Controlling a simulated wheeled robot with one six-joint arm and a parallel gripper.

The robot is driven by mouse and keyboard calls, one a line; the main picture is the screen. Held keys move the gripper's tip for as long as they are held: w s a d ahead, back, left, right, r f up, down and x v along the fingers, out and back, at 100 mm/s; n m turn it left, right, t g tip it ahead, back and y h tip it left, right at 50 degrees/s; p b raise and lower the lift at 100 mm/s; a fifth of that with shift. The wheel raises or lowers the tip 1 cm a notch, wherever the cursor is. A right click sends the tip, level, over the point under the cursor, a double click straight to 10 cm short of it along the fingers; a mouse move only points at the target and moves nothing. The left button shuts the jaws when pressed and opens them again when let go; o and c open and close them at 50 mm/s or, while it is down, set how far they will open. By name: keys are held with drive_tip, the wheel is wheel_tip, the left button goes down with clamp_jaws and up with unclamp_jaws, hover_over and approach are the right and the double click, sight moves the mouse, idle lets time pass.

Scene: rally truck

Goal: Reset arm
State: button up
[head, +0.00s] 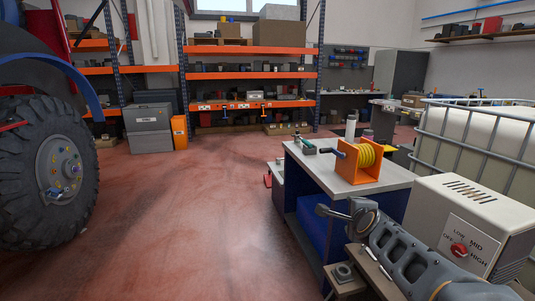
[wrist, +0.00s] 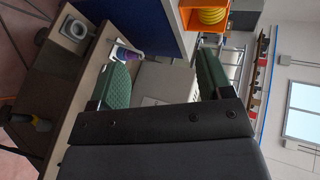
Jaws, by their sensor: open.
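My gripper (wrist: 164,78) shows in the wrist view, with its two green-padded fingers spread wide apart. It is open and nothing is held between the pads. A pale grey box-like surface shows behind the gap, apart from the fingers as far as I can tell. In the head view a grey jointed shape with dark oval recesses enters from the bottom right; I cannot make out my fingertips there.
A cabinet top (head: 340,185) carries an orange reel frame (head: 346,165) with yellow hose. A white heater box (head: 475,222) with a red knob stands at right. A large tyre (head: 30,190) stands at left, orange shelving (head: 250,50) at the back. The red floor (head: 190,220) between is clear.

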drive_tip(key=s+a+r+n+g+p, duration=0.2)
drive_tip(key=s+n+g+p, duration=0.1)
drive_tip(key=s+n, duration=0.3)
drive_tip(key=s+a+r+n+g+y+p, duration=0.1)
drive_tip(key=s+a+r+n+g+p, duration=0.1)
drive_tip(key=s+n+p, duration=0.4)
drive_tip(key=s+a+r+n+g+p, duration=0.2)
drive_tip(key=s+n+g+p, duration=0.2)
drive_tip(key=s+n, duration=0.3)
drive_tip(key=shift+s+a+y+p, duration=0.3)
drive_tip(key=shift+s+a+p, duration=0.05)
drive_tip(key=shift+s+p, duration=0.45)
drive_tip(key=shift+f, duration=0.1)
